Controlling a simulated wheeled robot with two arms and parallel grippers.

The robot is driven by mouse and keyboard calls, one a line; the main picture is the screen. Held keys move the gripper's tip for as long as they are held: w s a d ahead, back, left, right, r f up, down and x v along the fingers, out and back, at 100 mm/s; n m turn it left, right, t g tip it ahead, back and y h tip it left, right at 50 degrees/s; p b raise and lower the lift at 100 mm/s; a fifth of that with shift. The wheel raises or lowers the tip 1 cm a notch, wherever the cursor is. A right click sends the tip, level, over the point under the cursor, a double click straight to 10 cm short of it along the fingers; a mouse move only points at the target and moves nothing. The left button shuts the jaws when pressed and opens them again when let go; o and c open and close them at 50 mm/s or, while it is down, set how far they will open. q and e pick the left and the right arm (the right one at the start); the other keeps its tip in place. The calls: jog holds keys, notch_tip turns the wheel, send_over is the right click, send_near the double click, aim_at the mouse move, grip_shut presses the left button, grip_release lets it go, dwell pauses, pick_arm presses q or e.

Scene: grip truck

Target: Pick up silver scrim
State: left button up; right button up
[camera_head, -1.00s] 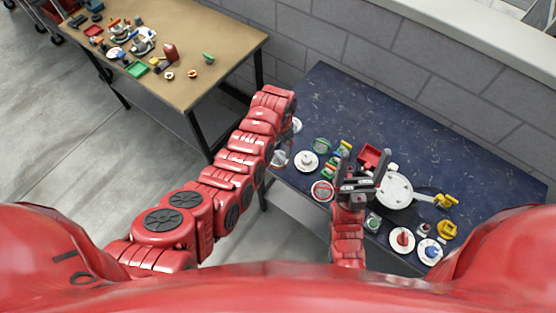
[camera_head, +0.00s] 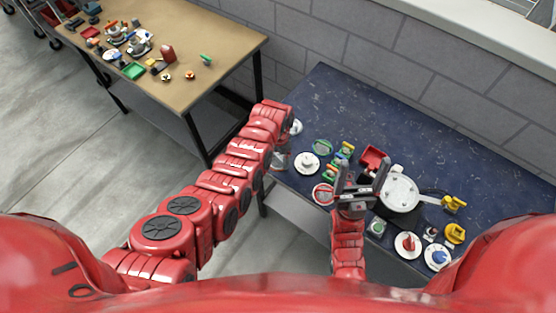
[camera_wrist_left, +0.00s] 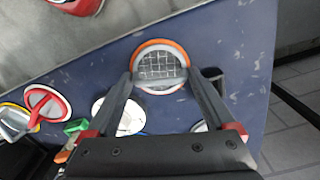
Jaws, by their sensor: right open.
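The silver scrim, a round grey mesh disc with a pale and orange rim, lies near the table edge in the left wrist view (camera_wrist_left: 158,62). A small grey mesh thing near the left table edge in the head view (camera_head: 279,160) looks like the same scrim. My left gripper (camera_wrist_left: 160,76) is open, its fingertips on either side of the scrim's lower part; I cannot tell if they touch it. In the head view my left arm hides most of this gripper. My right gripper (camera_head: 361,174) is open and empty above the front of the dark blue table.
The blue table (camera_head: 440,150) also holds a white knobbed disc (camera_head: 307,162), a green-rimmed scrim (camera_head: 322,147), a red-rimmed scrim (camera_head: 323,193), a red tray (camera_head: 374,157) and a round white pan-like thing (camera_head: 400,194). A brown table (camera_head: 215,30) stands at the upper left.

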pick_arm(q)
jog(key=c, duration=0.5)
